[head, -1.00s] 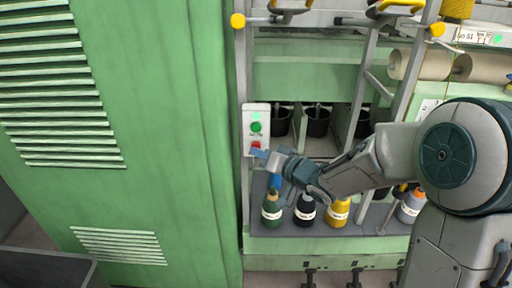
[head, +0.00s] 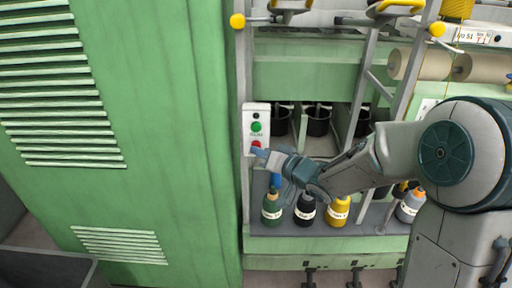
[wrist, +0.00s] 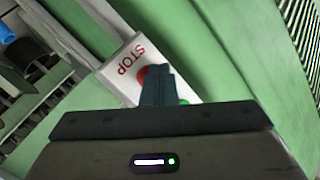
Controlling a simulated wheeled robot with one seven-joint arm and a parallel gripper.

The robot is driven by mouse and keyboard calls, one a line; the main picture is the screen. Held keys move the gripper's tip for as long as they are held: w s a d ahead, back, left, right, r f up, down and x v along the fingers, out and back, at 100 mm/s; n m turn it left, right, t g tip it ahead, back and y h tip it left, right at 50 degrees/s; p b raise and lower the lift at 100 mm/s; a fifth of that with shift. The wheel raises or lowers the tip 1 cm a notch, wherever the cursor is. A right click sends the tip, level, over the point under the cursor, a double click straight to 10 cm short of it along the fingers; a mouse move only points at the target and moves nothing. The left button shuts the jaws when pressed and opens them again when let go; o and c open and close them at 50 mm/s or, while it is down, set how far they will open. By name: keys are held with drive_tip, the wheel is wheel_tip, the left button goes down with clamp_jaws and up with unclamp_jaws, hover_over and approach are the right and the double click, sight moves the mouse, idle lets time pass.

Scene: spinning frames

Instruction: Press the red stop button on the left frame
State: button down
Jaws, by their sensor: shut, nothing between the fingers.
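A white control box (head: 256,130) is mounted on the left upright of the frame. It carries a small dark lamp (head: 255,116) at the top, a green button (head: 257,127) in the middle and the red stop button (head: 256,145) at the bottom. My gripper (head: 262,153) is shut and empty, its tips at the red button, covering its lower part. In the wrist view the shut fingers (wrist: 158,72) overlap the red button (wrist: 143,75), beside the word STOP. They seem to touch it; the exact contact is hidden.
A large green cabinet (head: 140,120) stands close on the left. A grey shelf (head: 345,230) below my gripper holds a green bottle (head: 272,207), a black bottle (head: 305,208) and a yellow bottle (head: 338,210). Black cans (head: 317,122) stand behind. A grey slanted bar (head: 375,80) rises on the right.

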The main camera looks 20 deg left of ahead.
drive_tip(key=shift+s+d, duration=0.2)
drive_tip(key=shift+s, duration=0.45)
drive_tip(key=s, duration=0.2)
drive_tip(key=s+d, duration=0.1)
drive_tip(key=s, duration=0.1)
drive_tip(key=shift+s+d, duration=0.1)
drive_tip(key=shift+s, duration=0.3)
drive_tip(key=d+m+t+h, duration=0.25)
drive_tip(key=d+h, duration=0.95)
drive_tip(key=d, duration=0.8)
drive_tip(key=s+d+m+g+h, duration=0.1)
drive_tip(key=s+d+g, duration=0.3)
drive_tip(key=s, duration=0.5)
drive_tip(key=s+d+g+h, duration=0.1)
drive_tip(key=s+d+g, duration=0.2)
drive_tip(key=s, duration=0.6)
drive_tip(key=shift+d+f+m+g, duration=0.35)
drive_tip(key=shift+d+f, duration=0.05)
drive_tip(key=shift+d, duration=0.1)
